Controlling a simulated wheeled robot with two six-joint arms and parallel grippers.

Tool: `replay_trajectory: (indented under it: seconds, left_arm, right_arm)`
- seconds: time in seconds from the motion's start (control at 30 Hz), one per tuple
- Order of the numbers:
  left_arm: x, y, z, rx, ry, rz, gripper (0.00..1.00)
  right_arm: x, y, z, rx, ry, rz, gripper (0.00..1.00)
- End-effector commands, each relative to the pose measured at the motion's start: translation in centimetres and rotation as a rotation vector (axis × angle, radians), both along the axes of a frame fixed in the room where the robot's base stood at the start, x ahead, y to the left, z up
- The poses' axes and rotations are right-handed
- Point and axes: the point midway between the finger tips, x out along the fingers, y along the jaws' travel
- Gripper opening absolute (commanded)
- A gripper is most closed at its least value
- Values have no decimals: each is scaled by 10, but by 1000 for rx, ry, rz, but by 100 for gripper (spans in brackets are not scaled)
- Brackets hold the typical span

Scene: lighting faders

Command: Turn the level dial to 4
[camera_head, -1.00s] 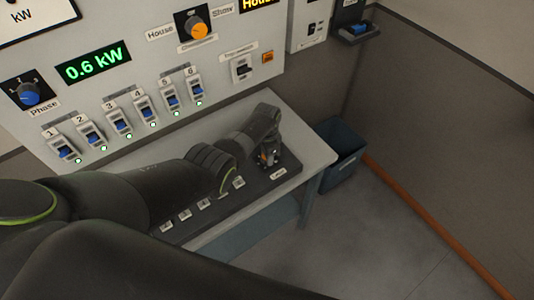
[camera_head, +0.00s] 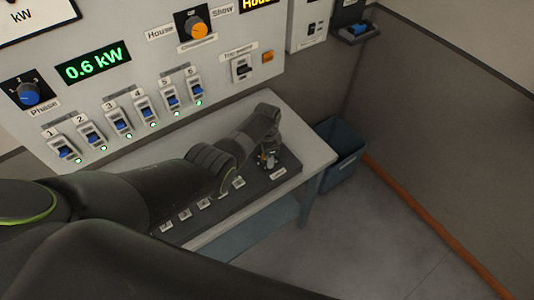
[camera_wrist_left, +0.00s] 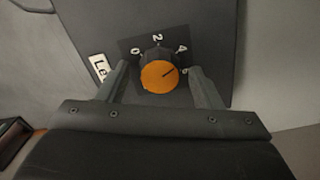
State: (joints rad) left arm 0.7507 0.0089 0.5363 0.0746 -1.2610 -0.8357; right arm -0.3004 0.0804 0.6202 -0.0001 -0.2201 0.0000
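The level dial shows in the left wrist view as an orange knob (camera_wrist_left: 158,77) on a dark plate marked 0, 2, 4 and a further mark partly by my finger. My left gripper (camera_wrist_left: 157,65) is open, with one finger on each side of the knob and a gap on both sides. In the head view my left gripper (camera_head: 267,159) points down over the right end of the dark desk console (camera_head: 285,165), hiding most of the dial. My right gripper is not in view.
The upright panel holds several blue switches (camera_head: 121,124), a blue Phase knob (camera_head: 29,94), an orange-capped selector (camera_head: 195,28) and a green 0.6 kW display (camera_head: 93,65). A blue bin (camera_head: 342,163) stands right of the table. The floor at right is clear.

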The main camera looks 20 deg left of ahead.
Motion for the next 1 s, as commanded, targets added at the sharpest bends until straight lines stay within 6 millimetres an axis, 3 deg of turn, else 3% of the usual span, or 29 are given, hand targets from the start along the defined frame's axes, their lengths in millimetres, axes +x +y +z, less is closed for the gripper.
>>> replay_trajectory:
  seconds: [0.33, 0.57, 0.67, 1.0]
  left_arm:
    - [1, 0, 3, 0, -1, 0, 59]
    - [1, 0, 18, -1, -3, 0, 59]
    - [1, 0, 27, -1, -4, 0, 59]
    - [1, 0, 85, -1, -4, 0, 59]
  right_arm:
    - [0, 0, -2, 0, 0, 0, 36]
    - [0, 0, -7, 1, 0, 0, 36]
    - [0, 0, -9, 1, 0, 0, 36]
    - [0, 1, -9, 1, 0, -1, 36]
